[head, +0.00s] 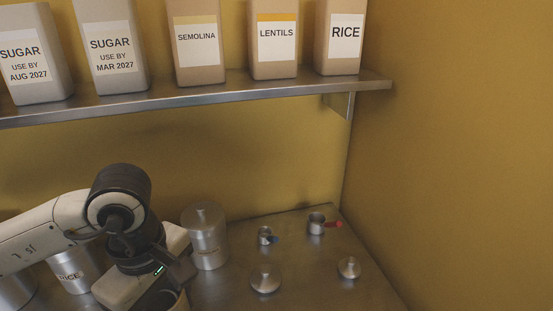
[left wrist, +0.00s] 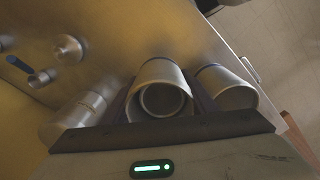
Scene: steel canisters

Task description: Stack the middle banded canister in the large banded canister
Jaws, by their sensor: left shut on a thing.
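My left gripper (head: 176,284) is low over the counter in the head view, with its jaw area mostly hidden by my wrist. In the left wrist view my left gripper (left wrist: 160,110) is shut on an open steel canister (left wrist: 160,68) between its two fingers. A smaller ring shows inside its rim; I cannot tell whether it is its floor or a nested canister. Another open steel canister (left wrist: 226,82) stands close beside it, just past the right finger. A canister labelled RICE (head: 75,271) stands left of the gripper in the head view. My right gripper is out of view.
A shelf (head: 215,95) with labelled packets runs above.

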